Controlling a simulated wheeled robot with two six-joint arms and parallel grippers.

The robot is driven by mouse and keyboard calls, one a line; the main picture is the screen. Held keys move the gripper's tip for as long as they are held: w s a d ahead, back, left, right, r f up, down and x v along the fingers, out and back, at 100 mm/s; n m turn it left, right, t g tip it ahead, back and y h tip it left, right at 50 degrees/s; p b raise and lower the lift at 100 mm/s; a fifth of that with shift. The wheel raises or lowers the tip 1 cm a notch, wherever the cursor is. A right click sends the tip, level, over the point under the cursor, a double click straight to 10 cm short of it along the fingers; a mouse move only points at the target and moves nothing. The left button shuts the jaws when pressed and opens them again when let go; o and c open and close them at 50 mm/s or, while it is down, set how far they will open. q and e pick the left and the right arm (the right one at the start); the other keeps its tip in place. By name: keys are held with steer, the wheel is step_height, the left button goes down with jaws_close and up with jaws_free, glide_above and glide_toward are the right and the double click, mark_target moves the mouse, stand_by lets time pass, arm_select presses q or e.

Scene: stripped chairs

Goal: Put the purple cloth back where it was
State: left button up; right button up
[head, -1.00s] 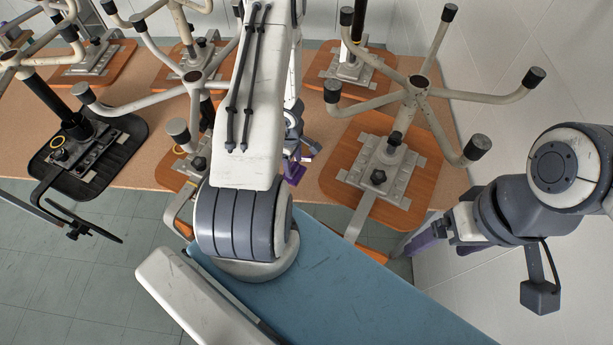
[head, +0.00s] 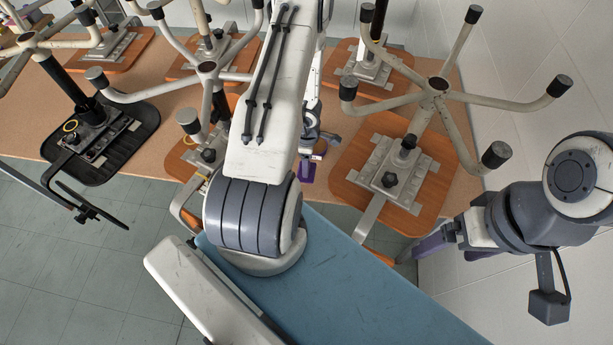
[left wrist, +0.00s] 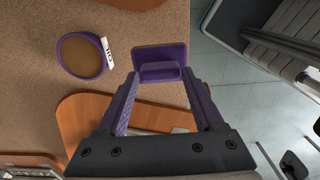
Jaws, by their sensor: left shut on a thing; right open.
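My left gripper (left wrist: 162,80) has purple fingers and is shut on the purple cloth (left wrist: 160,52), a small flat rectangle with a raised part between the fingertips. It is over the brown tabletop (left wrist: 215,15), close to its edge; I cannot tell whether the cloth touches it. In the head view the left arm hides much of this gripper, and a bit of the purple cloth (head: 308,173) shows below it. My right gripper (head: 435,243) is open and empty at the right, beside the wall and off the table.
A round purple-rimmed thing (left wrist: 62,58) with a white label lies on the tabletop, left of the cloth. Upturned chairs with splayed legs, such as one with a wooden seat (head: 350,160) and one with a black seat (head: 140,125), crowd the table. Tiled floor (head: 50,270) is clear at front left.

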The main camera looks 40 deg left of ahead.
arm_select(q)
steer(key=shift+f+b, duration=2.25)
steer(key=shift+f, duration=0.6)
steer(key=shift+f, duration=0.15)
steer(key=o, duration=1.2)
step_height(320, 180, up, 12)
steer(key=p, duration=1.1)
steer(key=shift+r+p, duration=0.2)
steer(key=shift+p, duration=0.2)
steer(key=shift+f, duration=0.15)
